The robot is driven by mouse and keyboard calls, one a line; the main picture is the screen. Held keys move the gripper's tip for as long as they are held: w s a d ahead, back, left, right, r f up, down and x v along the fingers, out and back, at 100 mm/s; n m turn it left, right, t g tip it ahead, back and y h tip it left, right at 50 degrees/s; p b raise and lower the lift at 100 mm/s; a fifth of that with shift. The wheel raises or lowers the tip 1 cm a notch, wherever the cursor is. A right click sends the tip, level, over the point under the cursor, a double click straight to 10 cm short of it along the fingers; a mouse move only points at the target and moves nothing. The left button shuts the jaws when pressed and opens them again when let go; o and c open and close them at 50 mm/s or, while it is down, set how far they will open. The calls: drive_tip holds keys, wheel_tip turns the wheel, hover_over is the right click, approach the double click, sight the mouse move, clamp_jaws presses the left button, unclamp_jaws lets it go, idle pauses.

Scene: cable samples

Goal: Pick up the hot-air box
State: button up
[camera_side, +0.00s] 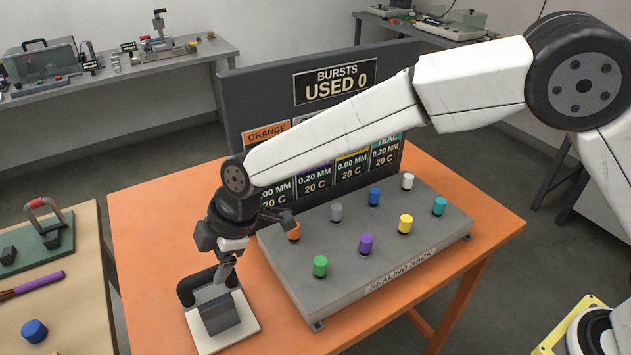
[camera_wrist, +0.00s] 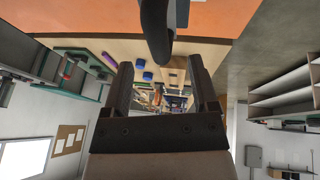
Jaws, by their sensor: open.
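What I take for the hot-air box (camera_side: 220,314) is a dark grey block with a thick black arched handle (camera_side: 186,290). It sits on a cream plate at the front left of the orange table. My gripper (camera_side: 226,270) points down just above the block, by the handle, and partly covers it. In the wrist view my gripper (camera_wrist: 160,72) is open with nothing between its fingers. A black curved part (camera_wrist: 157,32), probably the handle, shows just beyond the fingertips; I cannot tell whether they touch it.
The grey sealing rack (camera_side: 345,285) with several coloured cylinders stands right of the box. A dark board (camera_side: 262,95) reading "BURSTS USED 0" stands behind it. A wooden bench (camera_side: 75,315) at left holds a green plate, a purple-handled tool and a blue cylinder.

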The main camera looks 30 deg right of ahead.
sight(208, 272)
drive_tip(key=shift+x, duration=2.45)
drive_tip(key=shift+w, duration=0.1)
clamp_jaws()
drive_tip(key=shift+r, duration=0.15)
